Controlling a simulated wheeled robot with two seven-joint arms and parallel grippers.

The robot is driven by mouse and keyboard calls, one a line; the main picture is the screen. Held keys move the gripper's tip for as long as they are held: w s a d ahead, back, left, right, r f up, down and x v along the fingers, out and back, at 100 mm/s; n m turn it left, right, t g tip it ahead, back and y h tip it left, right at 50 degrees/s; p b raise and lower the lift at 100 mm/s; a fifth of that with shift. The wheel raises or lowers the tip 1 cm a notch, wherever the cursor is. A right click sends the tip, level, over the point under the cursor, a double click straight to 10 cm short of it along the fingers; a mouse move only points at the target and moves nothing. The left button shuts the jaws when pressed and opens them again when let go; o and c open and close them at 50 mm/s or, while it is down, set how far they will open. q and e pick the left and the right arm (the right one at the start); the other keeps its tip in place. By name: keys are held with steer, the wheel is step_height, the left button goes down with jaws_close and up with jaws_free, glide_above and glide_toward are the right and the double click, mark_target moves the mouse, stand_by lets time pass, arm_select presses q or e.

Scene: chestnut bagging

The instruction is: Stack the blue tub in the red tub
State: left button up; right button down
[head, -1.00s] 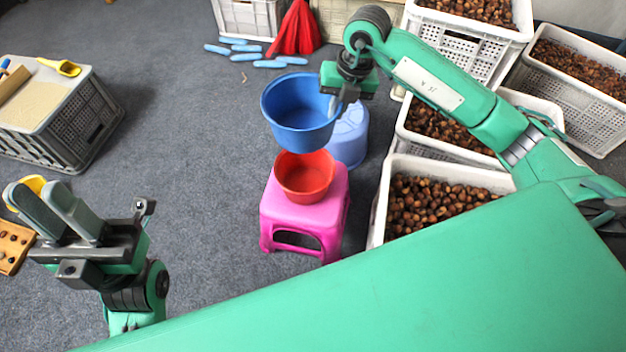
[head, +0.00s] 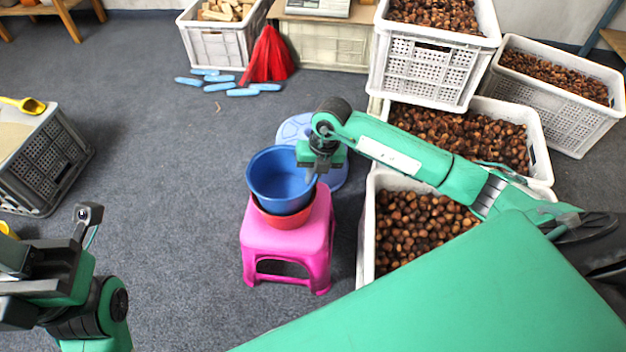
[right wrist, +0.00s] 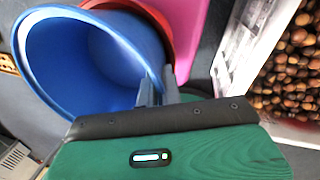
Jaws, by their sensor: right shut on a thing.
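The blue tub (head: 275,180) sits low at the mouth of the red tub (head: 283,219), with its lower part hidden inside or behind the red rim. The red tub stands on the pink stool (head: 290,245). My right gripper (head: 312,176) is shut on the right rim of the blue tub. In the right wrist view the fingers (right wrist: 158,88) grip the wall of the blue tub (right wrist: 90,60), and part of the red tub (right wrist: 152,12) shows behind it.
A light blue stool (head: 296,130) stands behind the pink stool. Crates of chestnuts (head: 367,230) stand close on the right. A red cloth-like heap (head: 268,58) and blue pieces (head: 243,92) lie at the back.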

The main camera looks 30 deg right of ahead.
steer(key=shift+f, duration=0.65)
steer(key=shift+f, duration=0.45)
steer(key=shift+f, duration=0.1)
steer(key=c, duration=1.6)
jaws_free()
